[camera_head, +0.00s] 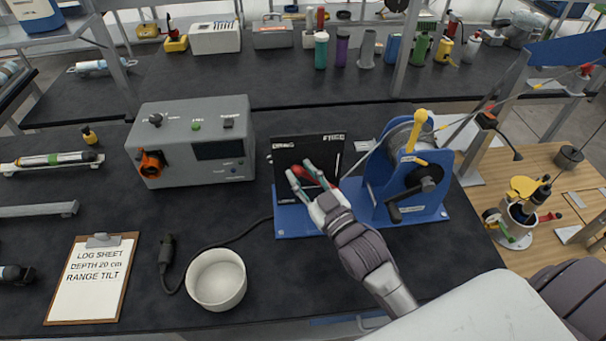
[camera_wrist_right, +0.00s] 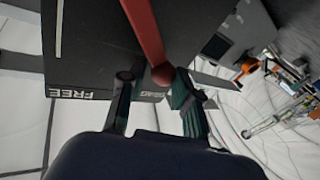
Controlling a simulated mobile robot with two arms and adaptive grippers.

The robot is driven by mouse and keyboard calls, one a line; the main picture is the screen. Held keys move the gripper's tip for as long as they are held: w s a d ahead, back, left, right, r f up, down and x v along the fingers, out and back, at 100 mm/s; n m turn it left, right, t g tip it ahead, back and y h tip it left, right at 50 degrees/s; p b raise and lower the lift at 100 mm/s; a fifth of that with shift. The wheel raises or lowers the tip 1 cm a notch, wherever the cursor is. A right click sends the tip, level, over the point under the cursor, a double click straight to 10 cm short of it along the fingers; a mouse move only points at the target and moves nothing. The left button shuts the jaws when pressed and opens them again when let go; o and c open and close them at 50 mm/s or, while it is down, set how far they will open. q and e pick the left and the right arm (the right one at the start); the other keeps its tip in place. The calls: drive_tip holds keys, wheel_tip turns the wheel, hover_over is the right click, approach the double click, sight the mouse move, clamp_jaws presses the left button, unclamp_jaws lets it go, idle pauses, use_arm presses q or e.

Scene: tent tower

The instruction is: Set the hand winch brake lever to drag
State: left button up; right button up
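The hand winch (camera_head: 408,172) has a blue frame, a cable drum and a black crank. A black panel (camera_head: 325,160) on its left side reads DRAG at left and FREE at right. The red brake lever (camera_head: 299,171) stands in front of this panel, its knob nearer the DRAG side. In the right wrist view the red lever (camera_wrist_right: 146,35) ends in a ball close to the DRAG word. My right gripper (camera_head: 303,173) is open with its fingers on either side of the lever end. A gap shows between the ball and one finger. My left gripper is not in view.
A grey control box (camera_head: 200,142) stands left of the winch. A white bowl (camera_head: 216,279), a black cable connector (camera_head: 166,255) and a clipboard (camera_head: 93,279) lie in front. A yellow-handled lever (camera_head: 422,117) rises on the winch. Bottles stand on the back bench.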

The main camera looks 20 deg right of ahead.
drive_tip(key=shift+o, duration=1.3)
drive_tip(key=shift+f, duration=0.1)
drive_tip(key=shift+s, duration=0.1)
drive_tip(key=s, duration=0.4)
drive_tip(key=s+d, duration=0.1)
drive_tip(key=s, duration=0.3)
drive_tip(key=s+f, duration=0.1)
drive_tip(key=s, duration=0.2)
drive_tip(key=shift+s+d, duration=0.4)
